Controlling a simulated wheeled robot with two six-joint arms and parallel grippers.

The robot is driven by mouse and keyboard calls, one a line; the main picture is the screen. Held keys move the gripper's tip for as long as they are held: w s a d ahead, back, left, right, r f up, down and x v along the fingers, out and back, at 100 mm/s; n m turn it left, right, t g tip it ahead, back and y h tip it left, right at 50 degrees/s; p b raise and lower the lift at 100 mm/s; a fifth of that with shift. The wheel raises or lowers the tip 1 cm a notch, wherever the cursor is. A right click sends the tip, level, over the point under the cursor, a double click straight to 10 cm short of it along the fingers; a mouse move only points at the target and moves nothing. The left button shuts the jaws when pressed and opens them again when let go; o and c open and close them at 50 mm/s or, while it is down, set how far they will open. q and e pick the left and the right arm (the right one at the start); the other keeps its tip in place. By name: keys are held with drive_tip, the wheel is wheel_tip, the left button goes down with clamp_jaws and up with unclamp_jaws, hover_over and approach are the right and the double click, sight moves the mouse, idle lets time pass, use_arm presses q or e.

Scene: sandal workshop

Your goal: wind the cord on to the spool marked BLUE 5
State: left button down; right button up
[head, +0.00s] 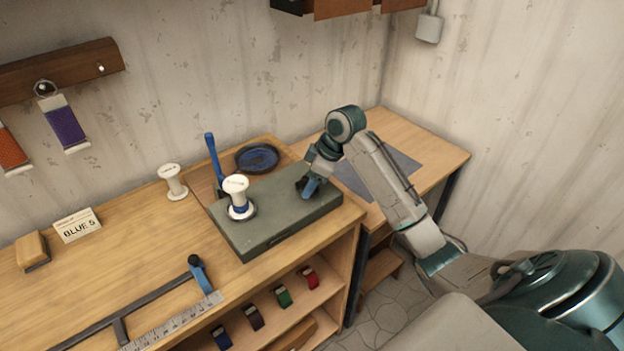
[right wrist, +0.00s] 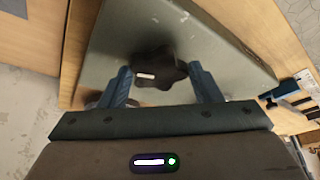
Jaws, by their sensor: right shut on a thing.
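A white spool (head: 236,186) stands upright on the grey-green winder box (head: 270,235), with a little blue at its lower core. The label on its top is too small to read. A card (head: 77,225) reading BLUE 5 stands on the bench to the left. My right gripper (head: 309,188) is at the right end of the box top. In the right wrist view its two fingers are on either side of a dark lobed knob (right wrist: 158,73), shut on it. No loose cord can be made out. My left gripper is not in view.
A blue upright post (head: 214,157) and a dark blue dish (head: 257,158) are behind the box.

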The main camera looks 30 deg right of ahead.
drive_tip(key=shift+r+m+p, duration=0.15)
drive_tip(key=shift+m+p, duration=0.15)
drive_tip(key=shift+p, duration=0.4)
drive_tip(key=m+p, duration=0.2)
drive_tip(key=p, duration=0.1)
drive_tip(key=m+h+p, duration=0.1)
drive_tip(key=m+p, duration=0.1)
drive_tip(key=p, duration=0.1)
drive_tip(key=m+t+h+p, duration=0.1)
drive_tip(key=m+p, duration=0.1)
drive_tip(key=p, duration=0.1)
drive_tip(key=shift+a+r+m+p, duration=0.15)
drive_tip(key=shift+a+m+p, duration=0.15)
drive_tip(key=shift+a+p, duration=0.05)
drive_tip(key=shift+f+m+h+p, duration=0.2)
drive_tip(key=shift+m+h+p, duration=0.4)
drive_tip(key=shift+m+p, duration=0.4)
drive_tip(key=o, duration=1)
drive_tip(key=shift+f, duration=0.1)
